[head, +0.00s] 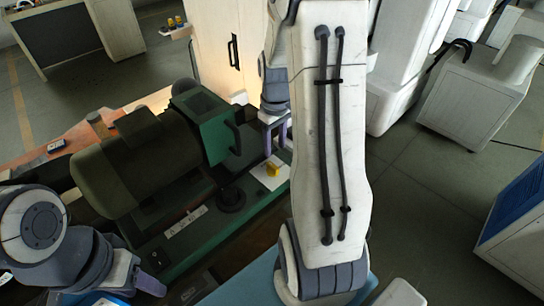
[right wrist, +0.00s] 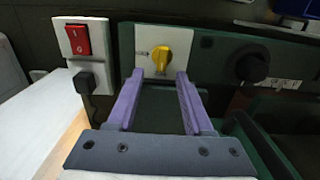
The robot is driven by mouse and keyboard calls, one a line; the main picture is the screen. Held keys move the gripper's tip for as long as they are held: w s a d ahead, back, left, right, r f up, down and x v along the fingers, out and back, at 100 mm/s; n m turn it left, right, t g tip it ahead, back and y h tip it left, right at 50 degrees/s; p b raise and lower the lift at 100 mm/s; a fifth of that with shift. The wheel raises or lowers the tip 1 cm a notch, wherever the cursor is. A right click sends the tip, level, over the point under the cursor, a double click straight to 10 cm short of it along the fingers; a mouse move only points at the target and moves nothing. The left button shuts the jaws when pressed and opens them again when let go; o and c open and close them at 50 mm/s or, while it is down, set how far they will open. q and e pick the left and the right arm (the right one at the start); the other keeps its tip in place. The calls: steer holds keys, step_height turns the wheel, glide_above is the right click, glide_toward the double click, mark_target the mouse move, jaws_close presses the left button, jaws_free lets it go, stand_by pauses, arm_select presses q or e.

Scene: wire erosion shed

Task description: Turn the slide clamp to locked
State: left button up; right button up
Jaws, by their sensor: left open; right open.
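A yellow turn knob (head: 272,169) sits on a pale plate on the green machine (head: 215,140). It also shows in the right wrist view (right wrist: 156,58), its grip pointing down the picture, with small marks beside it. A round black knob (head: 232,199) is on the same machine, also in the right wrist view (right wrist: 252,67); its label is unreadable. I cannot tell which knob is the slide clamp. My right gripper (right wrist: 163,76) is open and empty, its purple fingertips just short of the yellow knob, one towards each side. My left gripper (head: 150,286) is at the lower left, away from both knobs, fingers mostly hidden.
A red rocker switch (right wrist: 78,40) and a black plug (right wrist: 86,82) are on a white panel left of the yellow knob. A dark cylindrical housing (head: 135,160) stands on the machine. My right arm hides the middle of the head view.

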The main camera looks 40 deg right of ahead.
mark_target(273, 165)
steer(key=f, duration=0.2)
steer(key=f+p, duration=0.1)
steer(key=f, duration=0.5)
steer(key=shift+w+a, duration=0.2)
steer(key=shift+a, duration=0.05)
steer(key=shift+r, duration=0.1)
steer(key=shift+c, duration=0.3)
jaws_close()
